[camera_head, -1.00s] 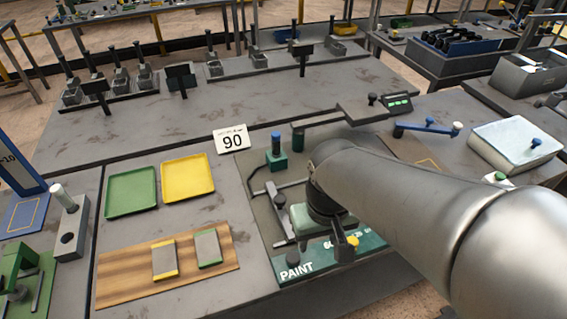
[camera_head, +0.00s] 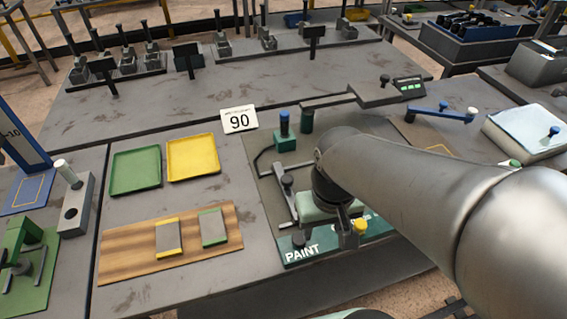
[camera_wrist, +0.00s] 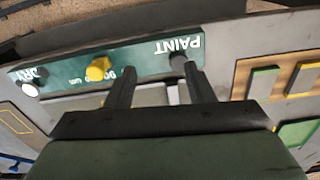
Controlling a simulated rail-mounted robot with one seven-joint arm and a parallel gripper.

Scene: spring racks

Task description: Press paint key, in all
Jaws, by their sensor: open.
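The paint key (camera_head: 299,240) is a small dark round knob beside the white word PAINT on a green panel (camera_head: 312,255). In the wrist view the key (camera_wrist: 178,60) shows partly, behind the tip of the right-hand finger; I cannot tell whether they touch. My gripper (camera_wrist: 158,72) is open and empty, pointing at the panel. In the head view my gripper (camera_head: 344,222) hangs over the station, to the right of the paint key.
A wooden board (camera_head: 130,242) with two small plates lies left of the station. Green (camera_head: 135,171) and yellow (camera_head: 193,157) trays and a sign reading 90 (camera_head: 239,119) are behind it. A blue-topped post (camera_head: 285,125) stands behind my arm.

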